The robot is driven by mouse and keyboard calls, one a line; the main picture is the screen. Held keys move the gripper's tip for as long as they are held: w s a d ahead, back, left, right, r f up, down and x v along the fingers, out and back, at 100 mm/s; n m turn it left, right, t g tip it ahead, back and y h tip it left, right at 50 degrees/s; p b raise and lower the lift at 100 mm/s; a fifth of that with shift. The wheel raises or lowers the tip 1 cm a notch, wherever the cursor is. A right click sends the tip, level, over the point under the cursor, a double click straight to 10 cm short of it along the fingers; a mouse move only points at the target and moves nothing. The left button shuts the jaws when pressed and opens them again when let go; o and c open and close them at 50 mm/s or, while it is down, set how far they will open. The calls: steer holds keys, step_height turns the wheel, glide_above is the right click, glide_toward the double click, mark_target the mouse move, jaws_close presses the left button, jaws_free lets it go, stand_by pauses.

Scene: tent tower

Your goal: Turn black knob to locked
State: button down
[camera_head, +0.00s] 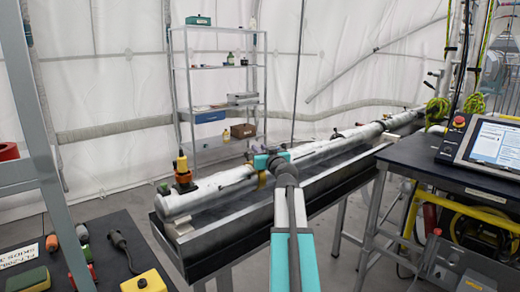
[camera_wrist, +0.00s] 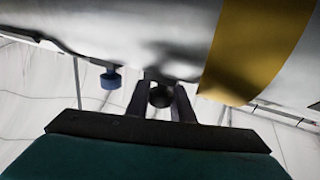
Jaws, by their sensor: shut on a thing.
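In the wrist view, a small dark round knob (camera_wrist: 160,96) sits between the two fingers of my gripper (camera_wrist: 160,92), under the white pipe (camera_wrist: 130,25). The gripper is shut on this black knob. The knob's markings and turn position cannot be made out. In the head view, my teal and grey arm reaches to the long white pipe (camera_head: 215,187), and my gripper end (camera_head: 271,160) is at its near middle. The fingers and the knob are hidden there behind my arm.
A blue knob (camera_wrist: 110,79) hangs left of my gripper, and a yellow band (camera_wrist: 255,50) wraps the pipe to the right. An orange fitting with a yellow top (camera_head: 183,172) stands on the pipe. A tool table (camera_head: 120,222) is at left, a dark console table (camera_head: 425,160) at right.

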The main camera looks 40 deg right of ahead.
steer(key=shift+s+d+r+m+g+h+p, duration=0.1)
steer(key=shift+d+m+g+h+p, duration=0.1)
steer(key=shift+m+g+h+p, duration=1.05)
steer(key=h+p, duration=0.1)
steer(key=p, duration=0.5)
steer(key=shift+s+d, duration=0.15)
steer(key=c, duration=1.6)
jaws_free()
steer(key=shift+o, duration=0.2)
steer(key=shift+s, duration=0.1)
steer(key=shift+f+b+v, duration=0.15)
steer(key=shift+b+v, duration=0.2)
steer(key=shift+v, duration=1.75)
steer(key=shift+f+b+v, duration=0.15)
steer(key=shift+b+v, duration=0.15)
steer(key=shift+v, duration=1.8)
steer(key=shift+b, duration=0.75)
steer(key=shift+b, duration=0.3)
